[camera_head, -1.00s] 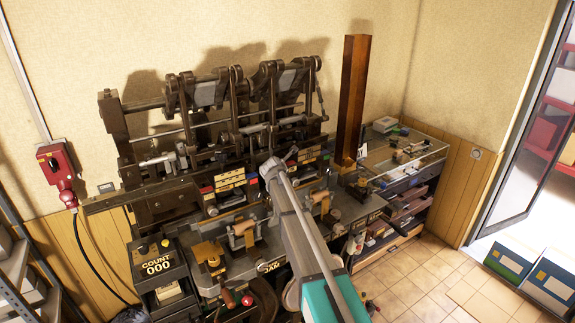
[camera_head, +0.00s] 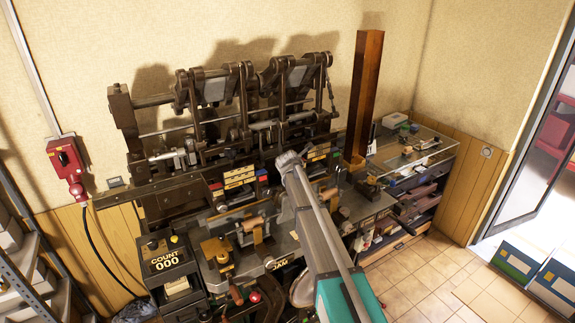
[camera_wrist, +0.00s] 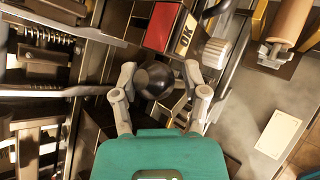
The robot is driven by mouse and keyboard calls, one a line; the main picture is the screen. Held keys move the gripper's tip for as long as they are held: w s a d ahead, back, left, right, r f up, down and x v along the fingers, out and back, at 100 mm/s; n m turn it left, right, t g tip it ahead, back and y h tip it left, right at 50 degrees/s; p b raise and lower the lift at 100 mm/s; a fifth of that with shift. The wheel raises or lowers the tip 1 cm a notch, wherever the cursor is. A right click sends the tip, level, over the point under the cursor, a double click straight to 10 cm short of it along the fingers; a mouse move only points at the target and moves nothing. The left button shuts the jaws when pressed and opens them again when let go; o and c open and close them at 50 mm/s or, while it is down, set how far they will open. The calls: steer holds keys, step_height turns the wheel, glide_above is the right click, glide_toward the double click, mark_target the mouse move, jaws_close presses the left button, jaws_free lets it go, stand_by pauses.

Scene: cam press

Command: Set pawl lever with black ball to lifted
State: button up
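The black ball (camera_wrist: 154,80) of the pawl lever shows in the wrist view, between the two fingers of my gripper (camera_wrist: 160,72). The fingers are apart. The left fingertip is close to the ball, and a gap shows between the ball and the right finger. I cannot tell whether the left finger touches it. The lever's arm is mostly hidden behind the ball and my gripper. In the head view my gripper (camera_head: 290,158) is at the front of the dark press (camera_head: 215,110), and my arm hides the ball there.
A red block and an "OK" plate (camera_wrist: 185,36) lie just beyond the fingers, beside a ribbed light knob (camera_wrist: 215,53). A wooden roller handle (camera_wrist: 291,20) is at upper right. The count box (camera_head: 167,262) and a tall brown column (camera_head: 364,95) flank the work area.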

steer(key=shift+s+a+r, duration=0.1)
stand_by(0.3)
steer(key=shift+s+a+f+b, duration=0.2)
steer(key=shift+s+f+b, duration=0.1)
steer(key=shift+s+f, duration=0.15)
steer(key=s+d+f+m+g+b, duration=0.3)
steer(key=s+f+m, duration=0.4)
steer(key=s, duration=0.8)
steer(key=s+d+f+m+g+y+b, duration=0.1)
steer(key=s+d+f+m+g+b, duration=0.3)
steer(key=s+f+m, duration=0.4)
steer(key=s+d+f+m+g+y+b, duration=0.1)
steer(key=s+d+f+m+g+b, duration=0.3)
steer(key=s, duration=1.8)
step_height(320, 180, down, 4)
steer(key=d+m+b, duration=0.1)
steer(key=m+b, duration=0.2)
steer(key=m, duration=0.4)
steer(key=shift+s+d+b, duration=0.2)
steer(key=shift+d+b, duration=0.05)
steer(key=shift+b, duration=0.1)
